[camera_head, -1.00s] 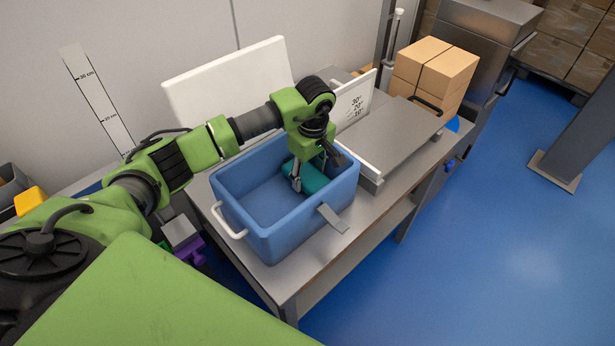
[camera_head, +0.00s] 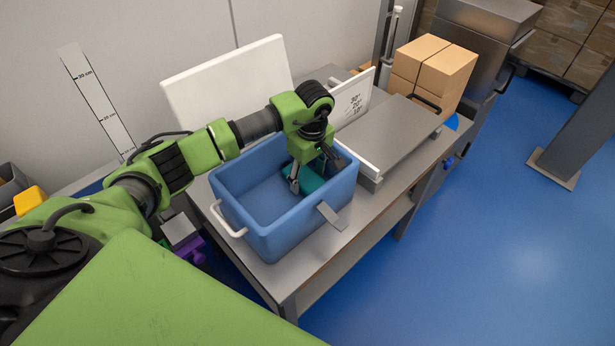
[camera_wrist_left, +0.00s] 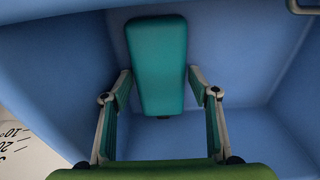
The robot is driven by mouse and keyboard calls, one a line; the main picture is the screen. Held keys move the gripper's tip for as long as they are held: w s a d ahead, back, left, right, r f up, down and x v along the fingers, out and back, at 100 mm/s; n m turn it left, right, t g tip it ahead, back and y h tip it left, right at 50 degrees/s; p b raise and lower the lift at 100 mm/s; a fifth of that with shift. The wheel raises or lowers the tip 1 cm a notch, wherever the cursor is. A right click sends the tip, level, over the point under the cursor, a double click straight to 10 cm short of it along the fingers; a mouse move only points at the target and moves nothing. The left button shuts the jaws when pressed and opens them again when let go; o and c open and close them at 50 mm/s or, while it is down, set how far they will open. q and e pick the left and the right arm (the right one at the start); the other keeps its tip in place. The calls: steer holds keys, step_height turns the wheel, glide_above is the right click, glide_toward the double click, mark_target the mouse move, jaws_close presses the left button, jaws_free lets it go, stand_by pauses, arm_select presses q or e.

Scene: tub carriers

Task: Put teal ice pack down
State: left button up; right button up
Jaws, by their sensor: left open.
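The teal ice pack (camera_head: 310,181) is inside the blue tub (camera_head: 268,229), near its right end. In the left wrist view the ice pack (camera_wrist_left: 158,65) lies between and beyond the two fingers. My left gripper (camera_head: 315,174) reaches down into the tub over the pack. In the wrist view the left gripper (camera_wrist_left: 160,95) is open, with its fingers apart on either side of the pack. The gripper hides part of the pack in the head view, and I cannot tell whether the pack rests flat on the tub floor. My right gripper is not in view.
The tub stands on a steel table (camera_head: 290,277), with a white handle (camera_head: 228,221) and a grey tab (camera_head: 332,216) on its sides. A grey platform (camera_head: 395,135) is right of it. Cardboard boxes (camera_head: 437,72) stand farther back. A white panel (camera_head: 228,85) is behind the tub.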

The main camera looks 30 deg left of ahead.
mark_target(310, 181)
arm_select(q)
step_height(310, 181, up, 11)
steer(key=b, duration=0.1)
steer(key=shift+s+d+b, duration=0.2)
steer(key=shift+d+b, duration=0.1)
steer(key=shift+d, duration=0.1)
steer(key=shift+r, duration=0.1)
